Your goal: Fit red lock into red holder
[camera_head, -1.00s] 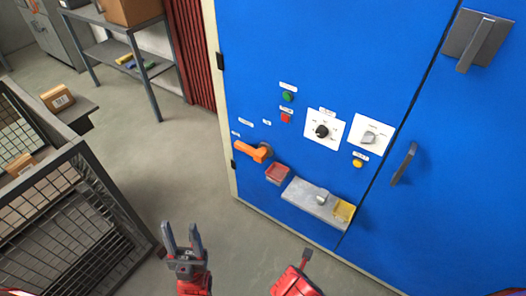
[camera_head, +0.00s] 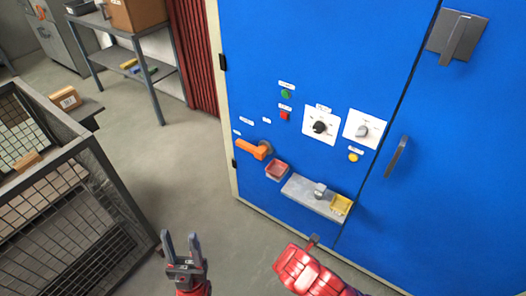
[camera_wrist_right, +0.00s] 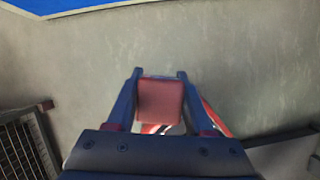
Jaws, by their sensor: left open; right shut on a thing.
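The red holder (camera_head: 277,170) is a small open-topped tray on the blue cabinet front, below the orange handle. My right gripper (camera_wrist_right: 159,76) is shut on a red block, which I take to be the red lock (camera_wrist_right: 160,100), between its two fingers in the right wrist view. In the head view my right gripper (camera_head: 313,241) is low in front of the cabinet, below and right of the red holder and apart from it; I cannot make out the lock there. My left gripper (camera_head: 182,246) is open and empty, pointing up, at lower left over the floor.
A grey ledge (camera_head: 300,193) holds a small grey item (camera_head: 320,190) and a yellow holder (camera_head: 341,205). An orange handle (camera_head: 252,149) sticks out left of the red holder. A wire cage (camera_head: 97,170) stands at left. Floor between cage and cabinet is clear.

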